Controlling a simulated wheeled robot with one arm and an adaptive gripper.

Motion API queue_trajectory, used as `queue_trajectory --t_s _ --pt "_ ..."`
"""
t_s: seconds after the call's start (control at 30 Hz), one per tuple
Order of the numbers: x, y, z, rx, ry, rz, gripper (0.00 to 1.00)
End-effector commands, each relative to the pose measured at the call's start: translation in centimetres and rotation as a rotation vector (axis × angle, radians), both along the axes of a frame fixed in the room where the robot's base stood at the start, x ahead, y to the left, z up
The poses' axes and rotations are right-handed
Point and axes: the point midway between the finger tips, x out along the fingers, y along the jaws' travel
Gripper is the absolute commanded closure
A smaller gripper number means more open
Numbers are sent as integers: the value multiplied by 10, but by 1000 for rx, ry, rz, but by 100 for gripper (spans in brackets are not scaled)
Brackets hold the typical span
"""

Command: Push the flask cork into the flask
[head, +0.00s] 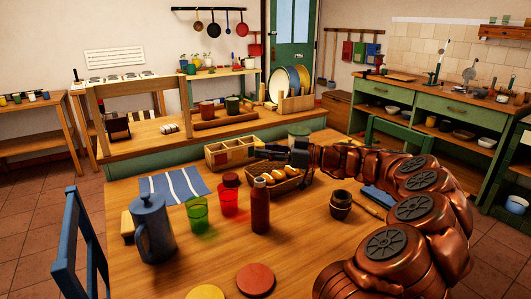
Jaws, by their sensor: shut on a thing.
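The flask (260,208) is a dark red bottle with a greyish top, standing upright near the middle of the table. My gripper (279,153) is dark and reaches in from the right, over the far side of the bread basket, behind and above the flask in this view. It is apart from the flask. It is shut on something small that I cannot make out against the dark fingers. I cannot clearly pick out the flask cork.
A basket of bread rolls (284,183) lies below my gripper. Red (229,200) and green (198,214) cups, a blue jug (152,228) and a divided wooden box (229,153) stand on the left. A small barrel-like pot (341,205) stands right of the flask. Coasters lie in front.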

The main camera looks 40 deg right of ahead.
Motion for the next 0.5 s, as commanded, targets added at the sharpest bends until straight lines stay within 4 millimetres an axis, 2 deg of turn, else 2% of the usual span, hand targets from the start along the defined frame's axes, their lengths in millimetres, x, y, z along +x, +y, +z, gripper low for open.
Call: queue_trajectory --t_s 0.5 --pt "1 1 -3 -1 1 5 87"
